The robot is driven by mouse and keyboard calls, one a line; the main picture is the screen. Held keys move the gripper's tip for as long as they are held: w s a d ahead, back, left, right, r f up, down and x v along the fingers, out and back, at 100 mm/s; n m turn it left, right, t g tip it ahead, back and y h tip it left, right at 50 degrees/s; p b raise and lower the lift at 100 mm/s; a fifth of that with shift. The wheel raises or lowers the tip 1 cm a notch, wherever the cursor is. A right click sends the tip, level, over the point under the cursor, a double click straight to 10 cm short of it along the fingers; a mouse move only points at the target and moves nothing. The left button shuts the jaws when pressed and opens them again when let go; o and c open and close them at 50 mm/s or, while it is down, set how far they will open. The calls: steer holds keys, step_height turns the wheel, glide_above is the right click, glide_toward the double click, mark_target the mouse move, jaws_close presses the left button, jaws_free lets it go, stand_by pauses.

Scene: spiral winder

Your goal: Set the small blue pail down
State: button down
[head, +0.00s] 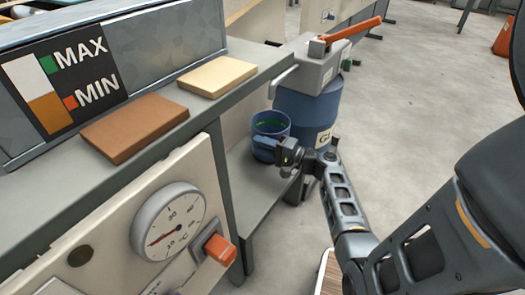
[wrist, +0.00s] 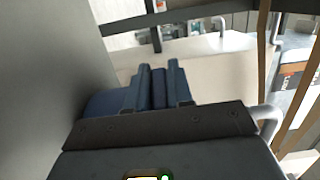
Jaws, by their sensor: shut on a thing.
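The small blue pail (head: 263,144) is at the far end of the bench, over the low grey shelf. Its open top faces up and shows some green inside. My gripper (head: 284,150) is at the pail's near right side, shut on it. In the wrist view the two fingers of my gripper (wrist: 160,86) are closed on a blue part, and more of the blue pail (wrist: 102,103) shows at left behind the gripper body. I cannot tell whether the pail's base touches the shelf.
The low shelf (head: 252,190) has bare room in front of the pail. A large blue drum (head: 308,110) stands just behind it, under a grey box with an orange lever (head: 350,35). The bench top (head: 178,98) holds a brown block (head: 133,126) and a tan block (head: 217,76).

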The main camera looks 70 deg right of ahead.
steer(key=shift+f, duration=0.6)
steer(key=shift+f, duration=0.15)
steer(key=c, duration=1)
jaws_free()
steer(key=shift+s+r, duration=0.15)
steer(key=shift+r, duration=0.05)
steer(key=s+a+p, duration=0.1)
steer(key=s+p, duration=0.1)
steer(key=s, duration=0.9)
steer(key=shift+s+a, duration=0.2)
steer(key=shift+s, duration=0.15)
steer(key=shift+f, duration=0.1)
